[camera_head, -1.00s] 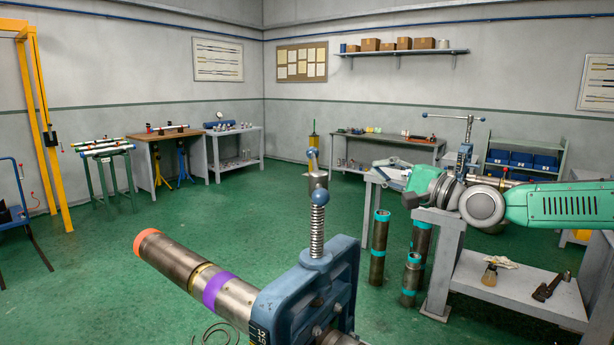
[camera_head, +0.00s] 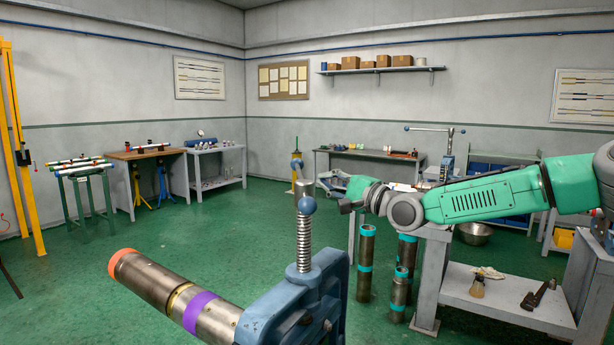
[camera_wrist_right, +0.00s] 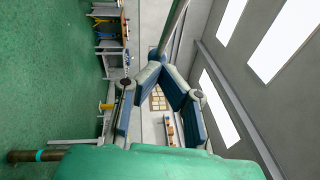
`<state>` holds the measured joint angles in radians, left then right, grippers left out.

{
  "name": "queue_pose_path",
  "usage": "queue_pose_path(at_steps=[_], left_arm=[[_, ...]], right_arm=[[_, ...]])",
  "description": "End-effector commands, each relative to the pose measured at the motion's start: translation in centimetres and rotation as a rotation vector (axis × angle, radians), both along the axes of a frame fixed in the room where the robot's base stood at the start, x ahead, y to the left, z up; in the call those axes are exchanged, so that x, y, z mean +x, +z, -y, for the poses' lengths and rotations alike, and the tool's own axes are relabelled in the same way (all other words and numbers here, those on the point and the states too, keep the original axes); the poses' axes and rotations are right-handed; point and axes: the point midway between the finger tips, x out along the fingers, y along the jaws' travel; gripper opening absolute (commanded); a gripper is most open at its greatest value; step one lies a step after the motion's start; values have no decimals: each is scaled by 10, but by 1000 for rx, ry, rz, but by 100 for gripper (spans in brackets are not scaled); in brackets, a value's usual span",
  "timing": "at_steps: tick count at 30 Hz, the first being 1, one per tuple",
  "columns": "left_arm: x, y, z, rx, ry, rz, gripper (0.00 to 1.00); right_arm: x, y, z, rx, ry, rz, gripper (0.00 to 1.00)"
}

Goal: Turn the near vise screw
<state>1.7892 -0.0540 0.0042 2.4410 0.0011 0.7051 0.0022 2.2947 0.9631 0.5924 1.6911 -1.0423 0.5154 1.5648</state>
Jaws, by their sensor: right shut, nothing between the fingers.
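The near vise (camera_head: 300,305) is a blue cast yoke in the lower middle of the head view, clamping a steel pipe (camera_head: 165,285) with an orange end and a purple band. Its threaded screw (camera_head: 304,245) stands upright, topped by a steel head (camera_head: 304,187) and a bar handle with blue ball ends (camera_head: 306,206). My right gripper (camera_head: 329,180) is just right of the handle in the picture; I cannot tell the gap in depth. In the right wrist view its fingers (camera_wrist_right: 158,68) meet at their tips, empty. A grey bar (camera_wrist_right: 176,30) shows beyond them. My left gripper is out of view.
A grey workbench (camera_head: 510,305) with a brush, a wrench and a second vise (camera_head: 446,165) stands at right. Several upright pipes (camera_head: 366,262) with teal bands stand beside it.

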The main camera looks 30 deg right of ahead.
Motion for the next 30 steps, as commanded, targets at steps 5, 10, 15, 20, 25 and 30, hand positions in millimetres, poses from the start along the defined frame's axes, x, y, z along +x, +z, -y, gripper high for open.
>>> queue_pose_path(at_steps=[5, 10, 15, 20, 25, 30], left_arm=[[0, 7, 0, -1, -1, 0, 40], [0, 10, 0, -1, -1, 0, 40], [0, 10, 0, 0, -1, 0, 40], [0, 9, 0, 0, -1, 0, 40], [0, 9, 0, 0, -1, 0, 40], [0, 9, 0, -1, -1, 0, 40]], right_arm=[[13, 7, -25, -1, 3, 1, 0], [18, 10, -39, -2, 1, 1, 0], [19, 11, -45, -5, 0, 1, 0], [19, 10, -42, -2, 0, 1, 0], [18, 9, -37, 2, 3, 2, 0], [13, 10, -27, 6, 22, 3, 0]])
